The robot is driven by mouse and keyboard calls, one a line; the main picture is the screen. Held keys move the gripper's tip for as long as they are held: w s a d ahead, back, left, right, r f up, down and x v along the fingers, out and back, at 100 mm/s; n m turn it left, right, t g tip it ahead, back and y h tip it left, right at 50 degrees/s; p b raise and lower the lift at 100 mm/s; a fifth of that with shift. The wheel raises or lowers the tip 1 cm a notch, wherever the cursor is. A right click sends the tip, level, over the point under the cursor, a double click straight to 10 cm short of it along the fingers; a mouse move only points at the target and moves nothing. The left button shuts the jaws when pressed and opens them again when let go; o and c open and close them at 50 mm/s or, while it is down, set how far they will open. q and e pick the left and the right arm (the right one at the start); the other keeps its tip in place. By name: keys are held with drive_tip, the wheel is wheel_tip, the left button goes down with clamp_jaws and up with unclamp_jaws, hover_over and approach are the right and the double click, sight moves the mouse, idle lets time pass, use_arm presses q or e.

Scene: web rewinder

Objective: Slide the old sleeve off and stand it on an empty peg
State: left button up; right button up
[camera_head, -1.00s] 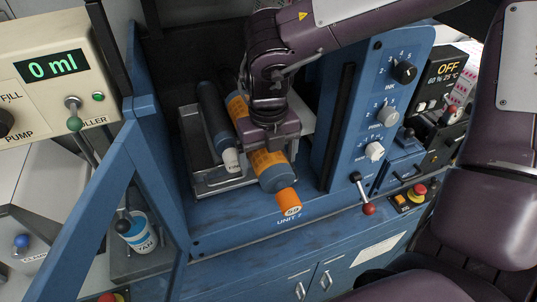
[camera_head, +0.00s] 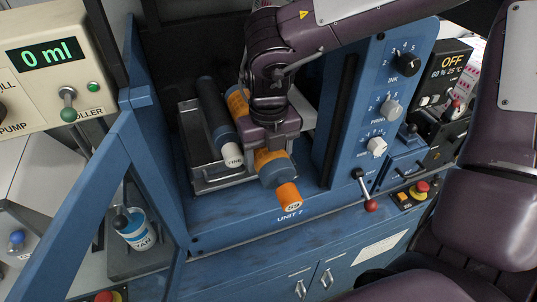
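An orange sleeve (camera_head: 268,156) with printed marks sits around a blue roller (camera_head: 274,174), which ends in an orange cap (camera_head: 288,196) at the front of the machine. My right gripper (camera_head: 271,140), its arm coming in from the upper right, is over the middle of the sleeve. Orange shows on both sides of it. Its fingertips are hidden against the sleeve, so its grip cannot be judged. My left gripper is not in view. No peg can be made out.
A dark roller with a white end (camera_head: 231,154) lies close left of the sleeve, over a metal tray (camera_head: 198,172). A blue control panel (camera_head: 383,100) stands close right, with a red-knobbed lever (camera_head: 370,206). A blue frame post (camera_head: 157,165) bounds the left.

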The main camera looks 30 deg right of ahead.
sight(291, 200)
drive_tip(key=shift+r, duration=0.1)
drive_tip(key=shift+s+a+b, duration=0.15)
drive_tip(key=shift+s, duration=0.45)
drive_tip(key=shift+s+a+b, duration=0.15)
drive_tip(key=shift+s, duration=0.45)
drive_tip(key=shift+s+a, duration=0.35)
drive_tip(key=shift+s, duration=1.05)
drive_tip(key=shift+s+a, duration=0.35)
drive_tip(key=shift+s, duration=1.1)
drive_tip(key=shift+s+a, duration=0.35)
drive_tip(key=shift+s, duration=1.05)
drive_tip(key=shift+b, duration=1.5)
drive_tip(key=b, duration=0.3)
drive_tip(key=shift+s+a, duration=0.15)
drive_tip(key=shift+s, duration=0.15)
drive_tip(key=s+b, duration=0.2)
drive_tip(key=b, duration=0.4)
drive_tip(key=shift+s+a, duration=0.1)
drive_tip(key=shift+a, duration=0.05)
